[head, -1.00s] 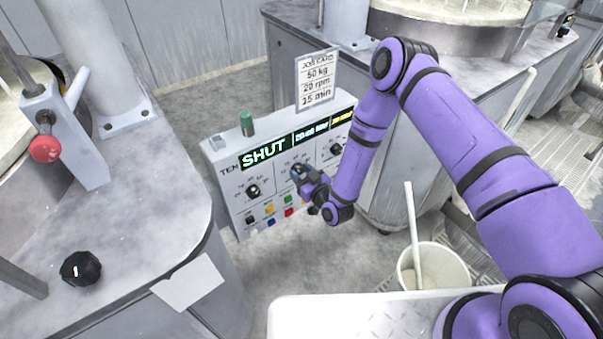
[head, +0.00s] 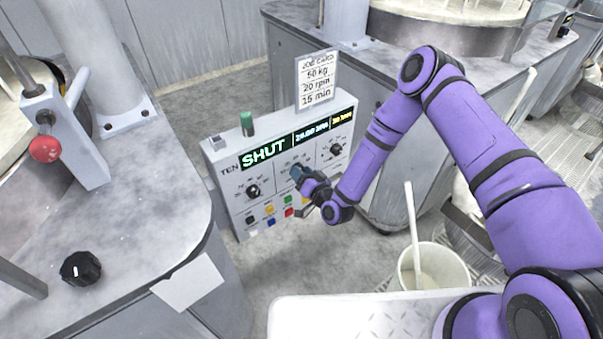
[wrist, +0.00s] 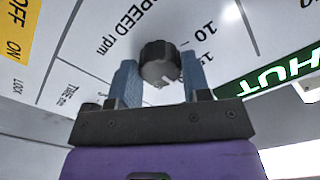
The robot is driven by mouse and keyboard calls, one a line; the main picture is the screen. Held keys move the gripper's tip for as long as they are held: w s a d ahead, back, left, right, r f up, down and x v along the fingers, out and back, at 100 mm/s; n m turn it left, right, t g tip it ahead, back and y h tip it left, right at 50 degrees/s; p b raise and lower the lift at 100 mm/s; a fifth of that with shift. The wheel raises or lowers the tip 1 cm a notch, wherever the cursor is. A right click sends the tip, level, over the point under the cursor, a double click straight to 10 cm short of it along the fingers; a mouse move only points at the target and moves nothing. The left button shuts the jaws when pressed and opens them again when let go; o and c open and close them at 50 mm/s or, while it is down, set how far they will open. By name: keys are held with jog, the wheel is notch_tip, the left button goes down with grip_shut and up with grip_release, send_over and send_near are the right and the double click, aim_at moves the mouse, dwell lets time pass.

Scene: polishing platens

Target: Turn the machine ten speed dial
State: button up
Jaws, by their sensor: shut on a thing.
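The grey panel marked TEN (head: 229,193) stands on the floor between two machines. In the head view my gripper (head: 297,174) is at its middle dial, which it mostly hides. In the wrist view the black speed dial (wrist: 159,62) sits between my two blue fingers, beside the "SPEED rpm" lettering and a scale with 10 and 15. My gripper is shut on this dial. A pale notch shows on the dial's face. The panel's display (head: 264,151) reads SHUT in green, with smaller text that I cannot read surely.
Another dial (head: 252,190) is left of my gripper and one (head: 336,150) is right. Coloured buttons (head: 270,211) lie below. A job card (head: 317,81) reads 50 kg, 20 rpm, 15 min. A green knob (head: 246,123) tops the panel. A bucket (head: 440,262) stands at right.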

jog(key=shift+f, duration=0.1)
dwell(0.3)
jog(key=o, duration=0.9)
jog(key=shift+s+d, duration=0.1)
jog(key=v, duration=1)
jog(key=shift+s+d, duration=0.2)
jog(key=shift+s, duration=0.05)
